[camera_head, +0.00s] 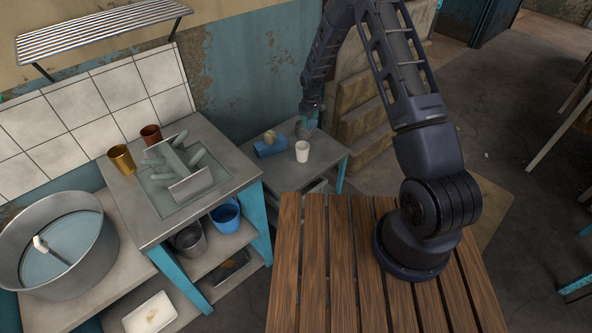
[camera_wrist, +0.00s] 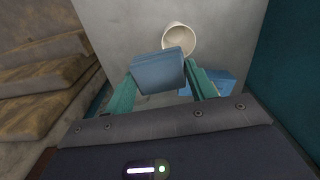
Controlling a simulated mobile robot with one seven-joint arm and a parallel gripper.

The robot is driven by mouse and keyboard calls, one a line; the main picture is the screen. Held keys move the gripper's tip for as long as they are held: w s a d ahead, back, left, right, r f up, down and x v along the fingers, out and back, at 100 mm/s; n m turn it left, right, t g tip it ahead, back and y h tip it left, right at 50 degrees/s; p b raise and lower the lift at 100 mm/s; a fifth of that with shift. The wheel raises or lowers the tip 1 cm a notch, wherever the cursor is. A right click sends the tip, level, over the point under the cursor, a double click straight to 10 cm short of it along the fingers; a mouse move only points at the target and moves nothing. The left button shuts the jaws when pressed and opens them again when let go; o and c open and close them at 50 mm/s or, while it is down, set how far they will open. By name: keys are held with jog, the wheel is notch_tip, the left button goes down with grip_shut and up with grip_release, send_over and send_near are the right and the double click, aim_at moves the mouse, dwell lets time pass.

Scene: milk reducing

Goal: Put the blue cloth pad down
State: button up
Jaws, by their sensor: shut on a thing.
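The blue cloth pad (camera_wrist: 157,70) is between the two teal fingers of my gripper (camera_wrist: 160,85) in the wrist view. My gripper is shut on it. In the head view my gripper (camera_head: 307,124) hangs over the back right of a small grey table (camera_head: 325,172), and the pad is too small there to make out well. From these views I cannot tell whether the pad touches the tabletop.
A white cup (camera_head: 302,151) stands on the small table close to my gripper. A blue block-like thing (camera_head: 271,149) with a tan lump lies left of it. Stacked tan steps or sacks (camera_head: 365,105) rise to the right. The table's front part is clear.

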jog(key=s+a, duration=0.4)
jog(key=s, duration=0.3)
jog(key=s+a, duration=0.3)
jog(key=s, duration=0.5)
jog(key=shift+m, duration=0.4)
jog(key=f, duration=1.9)
jog(key=shift+a+f, duration=0.2)
jog(key=shift+f, duration=0.15)
jog(key=shift+f, duration=0.1)
jog(key=o, duration=1)
notch_tip(320, 180, up, 12)
jog(key=shift+r, duration=0.15)
jog(key=shift+w+r, duration=0.1)
